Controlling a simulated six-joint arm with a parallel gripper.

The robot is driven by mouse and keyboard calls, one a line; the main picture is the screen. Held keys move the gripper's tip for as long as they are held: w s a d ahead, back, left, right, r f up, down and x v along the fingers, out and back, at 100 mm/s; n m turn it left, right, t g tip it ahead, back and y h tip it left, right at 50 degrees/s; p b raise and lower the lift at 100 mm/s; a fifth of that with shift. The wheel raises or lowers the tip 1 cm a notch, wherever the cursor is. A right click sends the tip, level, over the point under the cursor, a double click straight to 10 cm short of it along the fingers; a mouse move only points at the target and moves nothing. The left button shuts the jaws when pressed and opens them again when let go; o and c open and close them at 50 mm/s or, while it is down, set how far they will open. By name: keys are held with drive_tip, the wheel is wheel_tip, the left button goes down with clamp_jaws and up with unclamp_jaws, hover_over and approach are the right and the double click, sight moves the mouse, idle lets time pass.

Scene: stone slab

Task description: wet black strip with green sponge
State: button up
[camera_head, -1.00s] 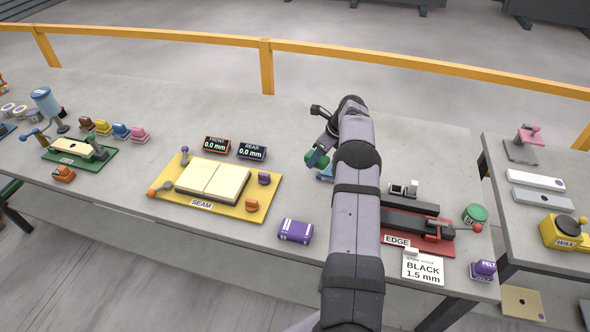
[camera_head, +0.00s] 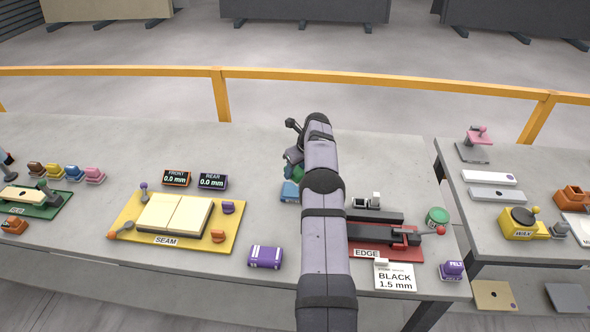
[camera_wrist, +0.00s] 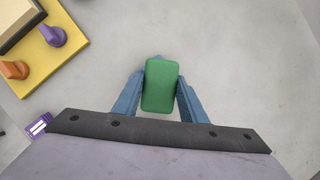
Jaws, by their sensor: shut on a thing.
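My gripper (camera_head: 293,170) is shut on the green sponge (camera_wrist: 161,85), held between its two blue fingers in the wrist view. In the head view the sponge (camera_head: 298,173) shows partly beside my arm, left of the red EDGE fixture (camera_head: 386,253). Two dark bars lie on that fixture; the rear dark bar (camera_head: 376,217) and the front black strip (camera_head: 372,233) are partly hidden by my arm. The sponge is apart from both. A blue piece (camera_head: 289,192) shows below the gripper; I cannot tell whether it is a finger or a separate thing.
A yellow SEAM board (camera_head: 140,238) with pale slabs lies left. A purple striped block (camera_head: 265,257) stands in front. A green round tin (camera_head: 437,217), a white BLACK 1.5 mm card (camera_head: 395,277) and a purple FELT block (camera_head: 452,270) surround the fixture.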

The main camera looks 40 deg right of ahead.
sight(295, 189)
drive_tip(key=shift+f+b, duration=1.3)
drive_tip(key=shift+f, duration=1.2)
drive_tip(key=shift+f+b, duration=0.45)
drive_tip(key=shift+f, duration=0.1)
drive_tip(key=shift+r, duration=0.1)
drive_tip(key=shift+r+p, duration=2.25)
drive_tip(key=shift+r, duration=1.2)
drive_tip(key=shift+a, duration=0.1)
drive_tip(key=s+a+n+g+y, duration=0.2)
drive_tip(key=a+n, duration=0.7)
drive_tip(key=a, duration=0.3)
drive_tip(key=s+a+n+g+y, duration=0.2)
drive_tip(key=a+n+y, duration=0.1)
drive_tip(key=a+n, duration=0.75)
drive_tip(key=s+a+r+n+g+h, duration=0.2)
drive_tip(key=s+a+n+g+h, duration=0.2)
drive_tip(key=s+a+n, duration=1)
drive_tip(key=shift+s+a+n+g+h, duration=0.45)
drive_tip(key=shift+a+n, duration=0.5)
drive_tip(key=shift+n, duration=0.3)
